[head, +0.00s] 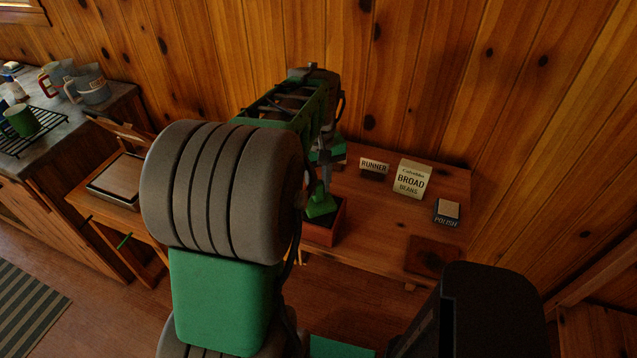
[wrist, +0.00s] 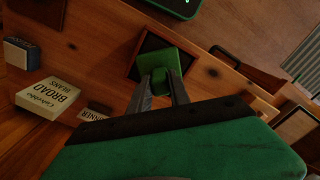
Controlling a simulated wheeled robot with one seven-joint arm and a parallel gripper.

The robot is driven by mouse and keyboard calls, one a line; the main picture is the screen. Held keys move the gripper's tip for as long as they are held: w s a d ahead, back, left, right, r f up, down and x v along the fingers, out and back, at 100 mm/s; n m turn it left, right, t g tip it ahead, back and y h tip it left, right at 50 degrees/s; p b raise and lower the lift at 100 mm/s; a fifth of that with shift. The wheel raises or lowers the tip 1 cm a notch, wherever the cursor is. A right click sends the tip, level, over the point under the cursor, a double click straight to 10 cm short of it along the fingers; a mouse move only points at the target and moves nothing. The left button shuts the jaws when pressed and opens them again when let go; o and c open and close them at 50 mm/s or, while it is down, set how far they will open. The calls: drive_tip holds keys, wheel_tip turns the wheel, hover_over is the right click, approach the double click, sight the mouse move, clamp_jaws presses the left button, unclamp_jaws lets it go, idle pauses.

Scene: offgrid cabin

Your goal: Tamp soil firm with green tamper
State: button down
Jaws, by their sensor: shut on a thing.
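The green tamper (head: 321,207) has a square foot and a narrow grip. It also shows in the wrist view (wrist: 172,57). My gripper (head: 322,180) is shut on its grip, with the two fingers on either side of it in the wrist view (wrist: 160,80). The tamper's foot is over a small wooden box (head: 325,242) of dark soil (head: 317,229). The box also shows in the wrist view (wrist: 143,38). The foot hides part of the soil, and I cannot tell whether it touches it.
On the table (head: 375,220) stand a RUNNER packet (head: 373,165), a BROAD BEANS packet (head: 411,179) and a POLISH box (head: 447,212). A dark square board (head: 432,256) lies at the front right. The wooden wall is close behind. A counter (head: 75,120) with mugs stands at left.

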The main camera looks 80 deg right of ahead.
wheel_tip(320, 180, up, 3)
drive_tip(key=shift+f+p, duration=0.1)
drive_tip(key=shift+p, duration=0.4)
drive_tip(key=shift+f, duration=0.1)
wheel_tip(320, 180, down, 4)
drive_tip(key=b, duration=0.3)
drive_tip(key=shift+d+f, duration=0.1)
drive_tip(key=shift+f, duration=0.05)
wheel_tip(320, 180, up, 5)
drive_tip(key=p, duration=0.3)
drive_tip(key=shift+f+p, duration=0.1)
drive_tip(key=shift+p, duration=0.2)
drive_tip(key=shift+f, duration=0.1)
